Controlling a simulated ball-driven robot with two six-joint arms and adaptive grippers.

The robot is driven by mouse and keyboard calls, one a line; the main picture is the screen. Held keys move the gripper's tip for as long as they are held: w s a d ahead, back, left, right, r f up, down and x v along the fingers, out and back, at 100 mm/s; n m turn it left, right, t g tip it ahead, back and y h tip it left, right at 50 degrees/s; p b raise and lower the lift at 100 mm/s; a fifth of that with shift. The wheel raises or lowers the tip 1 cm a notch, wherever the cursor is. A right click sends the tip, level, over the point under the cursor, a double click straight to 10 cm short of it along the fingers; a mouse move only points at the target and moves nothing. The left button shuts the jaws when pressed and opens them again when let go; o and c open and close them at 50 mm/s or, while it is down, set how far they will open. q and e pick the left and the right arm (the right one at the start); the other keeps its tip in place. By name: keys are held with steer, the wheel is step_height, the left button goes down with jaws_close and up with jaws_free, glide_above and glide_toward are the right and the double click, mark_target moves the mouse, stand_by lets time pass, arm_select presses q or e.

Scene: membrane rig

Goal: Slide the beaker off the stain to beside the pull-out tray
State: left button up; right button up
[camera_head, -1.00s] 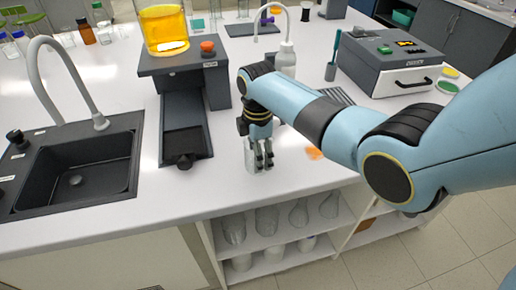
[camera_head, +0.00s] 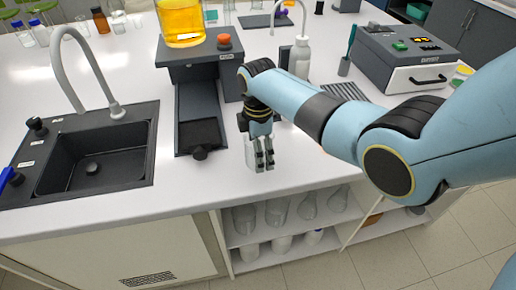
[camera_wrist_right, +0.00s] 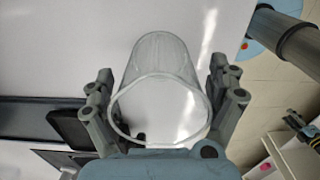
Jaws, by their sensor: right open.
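The clear glass beaker (camera_wrist_right: 160,85) stands between the spread fingers of my right gripper (camera_wrist_right: 162,90) in the right wrist view. In the head view, my right gripper (camera_head: 264,163) is low over the counter, and the beaker (camera_head: 250,152) shows only partly behind its fingers. The gripper is open around the beaker; contact with the glass is not clear. The dark pull-out tray (camera_head: 200,132) lies just left of the beaker, with a strip of white counter between. The orange stain does not show in the head view now; my right arm covers the counter there.
A sink (camera_head: 92,165) with a faucet is to the left. A dark stand (camera_head: 165,68) with a beaker of orange liquid (camera_head: 181,22) is behind the tray. A grey instrument (camera_head: 405,60) stands at the right back. The counter's front edge is close to the gripper.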

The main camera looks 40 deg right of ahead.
steer(key=shift+o, duration=0.3)
steer(key=shift+r, duration=0.1)
steer(key=shift+r, duration=0.3)
step_height(320, 180, up, 11)
steer(key=shift+r, duration=0.1)
stand_by(0.4)
